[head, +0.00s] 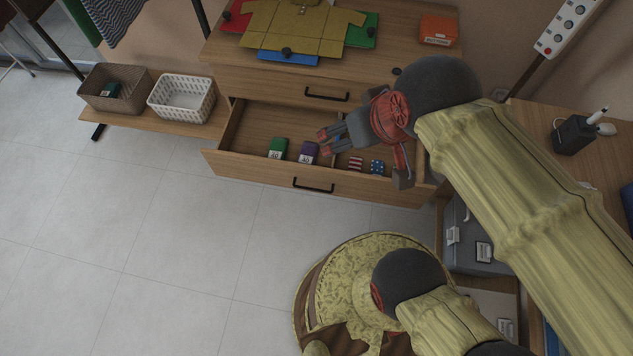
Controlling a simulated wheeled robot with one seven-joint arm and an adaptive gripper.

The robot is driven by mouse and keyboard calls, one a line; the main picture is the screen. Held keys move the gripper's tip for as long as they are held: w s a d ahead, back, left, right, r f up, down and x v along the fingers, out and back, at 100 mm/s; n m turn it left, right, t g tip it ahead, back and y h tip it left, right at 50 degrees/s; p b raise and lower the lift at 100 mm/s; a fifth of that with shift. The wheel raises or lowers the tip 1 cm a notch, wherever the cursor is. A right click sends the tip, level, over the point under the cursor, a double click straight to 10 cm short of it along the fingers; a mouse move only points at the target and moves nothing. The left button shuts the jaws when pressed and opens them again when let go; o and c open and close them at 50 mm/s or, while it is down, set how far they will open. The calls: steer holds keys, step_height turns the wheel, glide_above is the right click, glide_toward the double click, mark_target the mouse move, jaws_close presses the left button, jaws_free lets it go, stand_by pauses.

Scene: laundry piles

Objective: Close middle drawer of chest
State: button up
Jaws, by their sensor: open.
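The wooden chest (262,84) stands at the top centre of the head view. A drawer (262,178) below the closed upper drawer (280,90) is pulled out, with a dark bar handle (313,186) on its front. Inside it lie a green item (278,148), a purple item (309,152), a red striped item (356,163) and a blue dotted item (377,166). My gripper (324,142) is open and empty, above the right half of the open drawer, with its fingers pointing left. It hides part of the drawer's inside. Any lower drawer is hidden.
A folded yellow shirt (290,28) and an orange box (438,30) lie on the chest top. Two baskets (182,98) sit on a low shelf at left. A desk (535,120) and grey case (475,236) stand at right. The tiled floor (170,230) in front is clear.

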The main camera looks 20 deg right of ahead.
steer(key=shift+c, duration=1.3)
